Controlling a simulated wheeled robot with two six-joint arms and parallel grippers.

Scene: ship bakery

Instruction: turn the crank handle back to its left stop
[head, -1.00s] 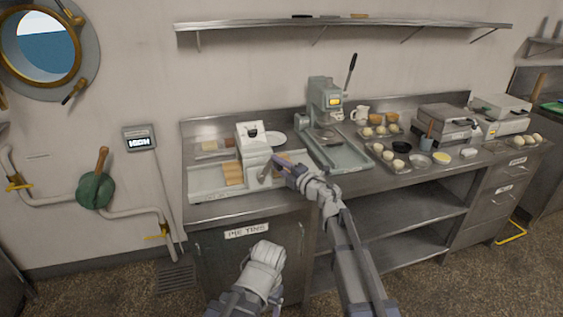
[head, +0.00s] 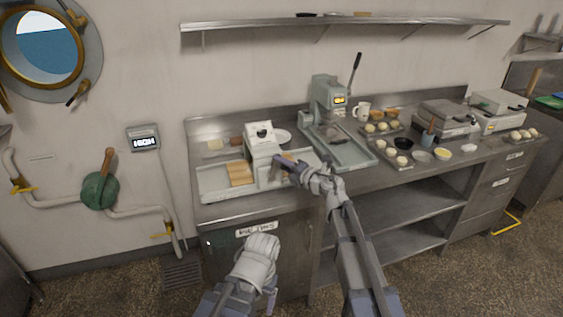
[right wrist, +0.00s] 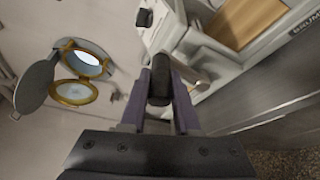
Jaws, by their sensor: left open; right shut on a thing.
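The crank handle's dark grip (right wrist: 160,80) stands between the fingers of my right gripper (right wrist: 158,100) in the right wrist view, and the gripper is shut on it. A metal crank arm (right wrist: 194,75) shows beside the fingers, close to the pale machine. In the head view my right gripper (head: 283,165) is at the front right of the white machine (head: 262,145) on the counter and hides most of the crank. Light brown slabs (head: 240,173) lie on the machine's tray. My left gripper (head: 270,290) is open and low in front of the cabinet, away from the crank.
A green press (head: 328,100) with a raised lever stands right of the machine. Trays with dough balls (head: 396,158), bowls and a white jug (head: 363,108) fill the counter further right.

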